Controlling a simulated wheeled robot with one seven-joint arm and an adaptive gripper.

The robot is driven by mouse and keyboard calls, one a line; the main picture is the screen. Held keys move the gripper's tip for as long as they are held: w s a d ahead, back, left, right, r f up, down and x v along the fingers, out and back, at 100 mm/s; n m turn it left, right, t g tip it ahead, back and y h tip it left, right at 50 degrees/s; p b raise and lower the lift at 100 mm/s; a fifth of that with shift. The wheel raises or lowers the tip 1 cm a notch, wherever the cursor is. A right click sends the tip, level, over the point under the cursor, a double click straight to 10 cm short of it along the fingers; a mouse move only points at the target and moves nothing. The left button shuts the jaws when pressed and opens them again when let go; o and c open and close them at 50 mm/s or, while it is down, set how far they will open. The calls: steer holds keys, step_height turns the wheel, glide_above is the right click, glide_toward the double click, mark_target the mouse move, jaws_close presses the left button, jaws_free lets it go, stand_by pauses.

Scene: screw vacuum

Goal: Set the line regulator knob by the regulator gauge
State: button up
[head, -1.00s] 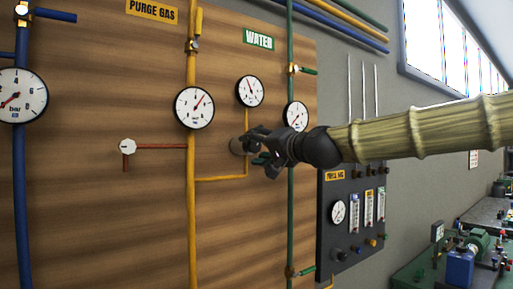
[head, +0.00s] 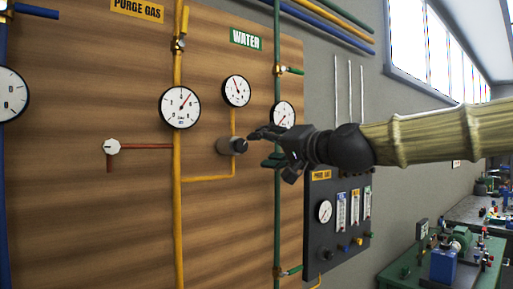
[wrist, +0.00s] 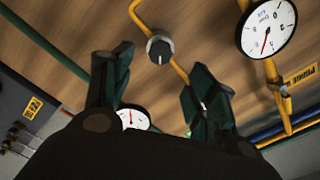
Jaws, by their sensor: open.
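The line regulator knob (head: 232,146) is a dark grey cylinder on the yellow pipe branch, on the wooden panel. In the wrist view the knob (wrist: 159,48) shows its face with a pale pointer mark, beyond and between my fingers. The small round gauge (head: 236,91) sits just above the knob on the same branch; its needle points to the upper left. My gripper (head: 258,144) is just to the right of the knob, open and apart from it. In the wrist view my gripper (wrist: 160,88) has its two dark fingers spread, with nothing between them.
A larger gauge (head: 180,107) is on the yellow pipe (head: 177,220) to the left. A white-hubbed red valve handle (head: 113,147) is farther left. The green water pipe (head: 277,225) and its gauge (head: 283,115) are close behind my gripper. A dark instrument panel (head: 340,220) stands to the right.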

steer(key=shift+v, duration=1.35)
steer(key=w+f+g+h, duration=0.2)
steer(key=f, duration=2)
steer(key=w+f+g+h, duration=0.3)
steer(key=f, duration=2)
steer(key=s+d+f+g+h, duration=0.15)
steer(key=s+f, duration=0.45)
steer(key=f, duration=0.7)
steer(key=s+d+f+g+h, duration=0.1)
steer(key=s+d+f+g, duration=0.15)
steer(key=s+f, duration=0.65)
steer(key=s+d+f+n+g+h, duration=0.1)
steer(key=s+d+f+g, duration=0.1)
steer(key=s+f, duration=0.6)
steer(key=s+d+f+n+g+h, duration=0.1)
steer(key=s+d+f, duration=0.4)
steer(key=s+f, duration=0.3)
steer(key=s+d+f+n+g+h, duration=0.1)
steer(key=s+d+f+g, duration=0.1)
steer(key=s+f, duration=0.7)
steer(key=s+d, duration=0.1)
steer(key=s, duration=0.4)
steer(key=shift+s+d+n+g, duration=0.3)
steer(key=shift+s+n, duration=0.05)
steer(key=shift+n, duration=0.05)
